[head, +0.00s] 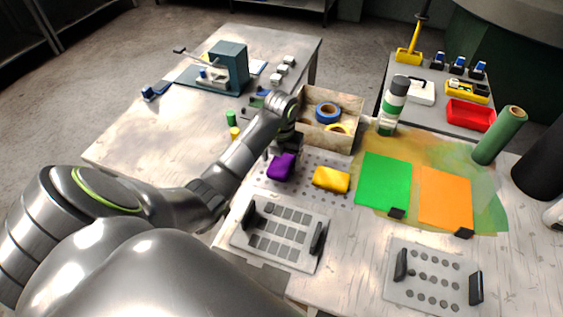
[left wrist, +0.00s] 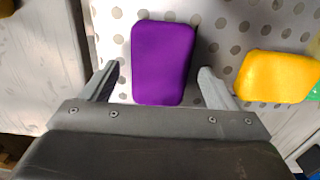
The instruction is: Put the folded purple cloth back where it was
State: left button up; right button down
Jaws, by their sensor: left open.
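The folded purple cloth (head: 281,167) lies on a perforated light plate (head: 305,185) on the table, left of a folded yellow cloth (head: 331,180). In the left wrist view the purple cloth (left wrist: 163,62) lies ahead of and between the fingers of my left gripper (left wrist: 155,82). The fingers are apart, with a gap on each side of the cloth. In the head view my left gripper (head: 284,145) is over the far side of the purple cloth, its fingers mostly hidden by the wrist. My right gripper is not in view.
A wooden box (head: 345,104) with tape rolls stands just behind. Green (head: 384,182) and orange (head: 445,198) sheets lie to the right, near a white-green bottle (head: 393,105). A slotted die plate with black handles (head: 281,231) lies in front.

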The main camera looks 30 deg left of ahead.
aim_at(282, 161)
pick_arm(q)
notch_tip(282, 161, up, 4)
jog(key=shift+r, duration=0.15)
notch_tip(282, 161, up, 6)
jog(key=p, duration=0.6)
